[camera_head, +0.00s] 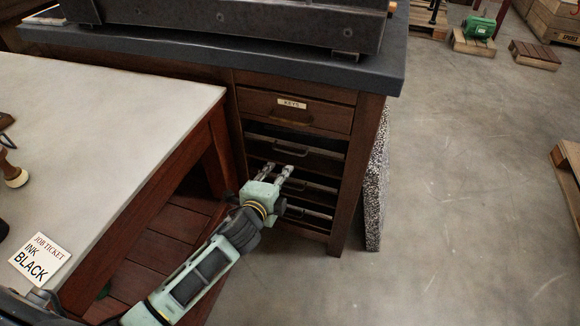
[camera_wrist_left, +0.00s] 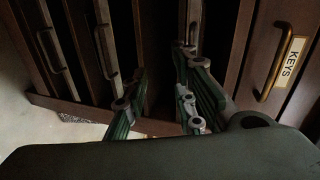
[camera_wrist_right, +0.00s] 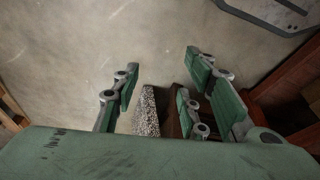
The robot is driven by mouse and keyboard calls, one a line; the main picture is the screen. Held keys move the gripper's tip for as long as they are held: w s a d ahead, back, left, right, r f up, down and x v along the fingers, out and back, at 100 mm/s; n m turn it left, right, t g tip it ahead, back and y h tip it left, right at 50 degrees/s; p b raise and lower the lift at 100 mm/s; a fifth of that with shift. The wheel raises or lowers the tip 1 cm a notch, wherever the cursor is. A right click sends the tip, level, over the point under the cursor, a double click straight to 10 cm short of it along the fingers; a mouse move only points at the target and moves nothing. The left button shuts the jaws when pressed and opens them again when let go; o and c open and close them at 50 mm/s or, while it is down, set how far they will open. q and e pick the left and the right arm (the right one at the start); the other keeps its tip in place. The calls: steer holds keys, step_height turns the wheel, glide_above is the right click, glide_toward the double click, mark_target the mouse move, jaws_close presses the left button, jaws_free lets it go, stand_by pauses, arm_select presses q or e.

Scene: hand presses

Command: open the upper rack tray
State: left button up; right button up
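The dark wood cabinet holds several rack trays with metal bar handles below a KEYS drawer (camera_head: 296,111). The upper rack tray (camera_head: 294,146) is the first one under that drawer; it looks pushed in. My left gripper (camera_head: 277,172) is in front of the trays, its two fingers parted and pointing at them, just below the upper tray's handle in the picture. In the left wrist view its fingers (camera_wrist_left: 157,75) are apart, with a dark slot between them. Contact with a handle cannot be told. My right gripper (camera_wrist_right: 163,80) is open and empty above the floor.
A pale-topped table (camera_head: 100,110) with a red-brown frame stands at the left, close beside my left arm. The cabinet's dark top (camera_head: 200,48) carries a heavy metal press. A speckled slab (camera_head: 376,185) leans at the cabinet's right side. The floor on the right is mostly clear.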

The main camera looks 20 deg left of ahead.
arm_select(q)
steer(key=shift+m+t, duration=0.5)
steer(key=w+b, duration=0.1)
steer(key=w, duration=0.1)
steer(key=w+r, duration=0.1)
steer(key=w, duration=0.2)
steer(key=w+d+r+b, duration=0.1)
steer(key=w, duration=0.2)
steer(key=shift+w+b, duration=0.2)
steer(key=shift+b, duration=0.1)
arm_select(e)
steer(key=v, duration=0.3)
steer(key=shift+s, duration=0.2)
arm_select(q)
jaws_close()
